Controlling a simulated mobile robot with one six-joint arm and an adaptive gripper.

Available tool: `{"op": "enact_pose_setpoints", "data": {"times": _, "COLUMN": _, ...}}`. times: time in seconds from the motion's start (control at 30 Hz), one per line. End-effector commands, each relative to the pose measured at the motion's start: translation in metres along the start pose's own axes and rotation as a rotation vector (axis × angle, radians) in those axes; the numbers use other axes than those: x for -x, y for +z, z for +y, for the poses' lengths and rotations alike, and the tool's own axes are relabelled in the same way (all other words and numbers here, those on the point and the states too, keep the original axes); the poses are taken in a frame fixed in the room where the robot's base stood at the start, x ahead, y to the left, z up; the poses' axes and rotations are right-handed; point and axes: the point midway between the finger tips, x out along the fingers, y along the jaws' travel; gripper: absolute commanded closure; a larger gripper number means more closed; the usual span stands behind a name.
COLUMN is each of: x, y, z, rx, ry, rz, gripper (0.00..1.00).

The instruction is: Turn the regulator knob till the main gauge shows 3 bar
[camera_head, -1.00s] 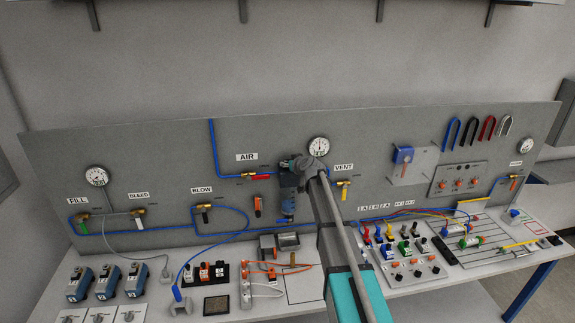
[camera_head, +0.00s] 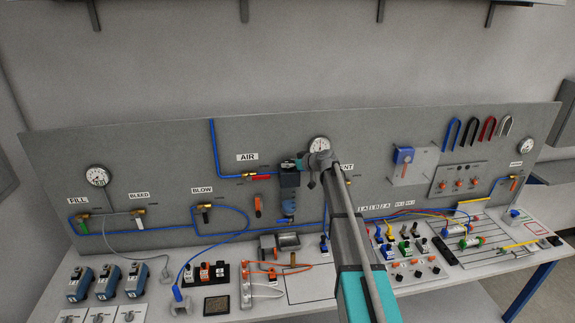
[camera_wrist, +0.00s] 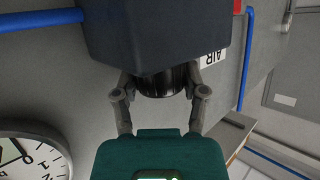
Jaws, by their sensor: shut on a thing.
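My gripper (camera_wrist: 160,92) is shut on the knob; the fingertips are partly hidden by the regulator body.
The AIR valve (camera_head: 256,175) and its blue hose lie left of the regulator. My arm partly hides the VENT label (camera_head: 346,167). An orange-handled part (camera_head: 258,205) hangs nearby.

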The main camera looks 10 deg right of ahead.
Motion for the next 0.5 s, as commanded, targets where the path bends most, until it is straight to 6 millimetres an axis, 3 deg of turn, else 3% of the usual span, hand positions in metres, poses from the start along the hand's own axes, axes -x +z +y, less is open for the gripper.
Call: {"op": "enact_pose_setpoints", "data": {"times": 0.5, "x": 0.0008, "y": 0.0020, "z": 0.0009, "rx": 0.097, "ry": -0.231, "rz": -0.023, "gripper": 0.92}}
